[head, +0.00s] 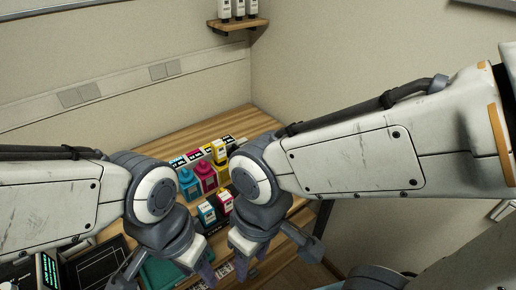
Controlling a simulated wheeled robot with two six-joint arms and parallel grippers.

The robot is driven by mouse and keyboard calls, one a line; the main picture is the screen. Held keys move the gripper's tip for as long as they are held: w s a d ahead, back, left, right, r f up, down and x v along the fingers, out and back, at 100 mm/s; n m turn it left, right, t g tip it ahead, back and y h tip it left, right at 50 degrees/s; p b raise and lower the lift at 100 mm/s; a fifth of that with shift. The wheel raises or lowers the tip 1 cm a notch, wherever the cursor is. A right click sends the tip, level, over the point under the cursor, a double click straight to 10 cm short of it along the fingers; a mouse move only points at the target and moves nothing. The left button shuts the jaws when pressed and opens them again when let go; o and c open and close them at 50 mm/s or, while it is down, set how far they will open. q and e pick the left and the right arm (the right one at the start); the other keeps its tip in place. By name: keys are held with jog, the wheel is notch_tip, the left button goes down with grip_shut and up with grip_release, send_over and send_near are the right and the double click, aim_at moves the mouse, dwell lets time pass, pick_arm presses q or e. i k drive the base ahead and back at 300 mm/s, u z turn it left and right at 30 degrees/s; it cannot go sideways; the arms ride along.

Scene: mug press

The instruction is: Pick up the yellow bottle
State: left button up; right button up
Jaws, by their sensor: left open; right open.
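A yellow bottle (222,173) stands on the wooden table beside a magenta bottle (205,176) and a cyan bottle (187,182). It is partly hidden by my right arm. A yellow item with a white label (218,151) stands just behind it; I cannot tell whether it is a bottle or a carton. My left gripper (166,272) is open, lower in the picture and left of the bottles. My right gripper (274,258) is open and low near the table's right side. Both are apart from the yellow bottle.
Small cyan (207,214) and red (225,200) containers stand in front of the bottles. A teal tray or mat (160,272) lies under my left gripper. A dark screen (48,272) is at lower left. The wooden table (247,122) is clear at the back.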

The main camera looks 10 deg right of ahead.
aim_at(218, 147)
jog(key=z, duration=2.45)
jog(key=k, duration=0.5)
jog(key=u, duration=3.15)
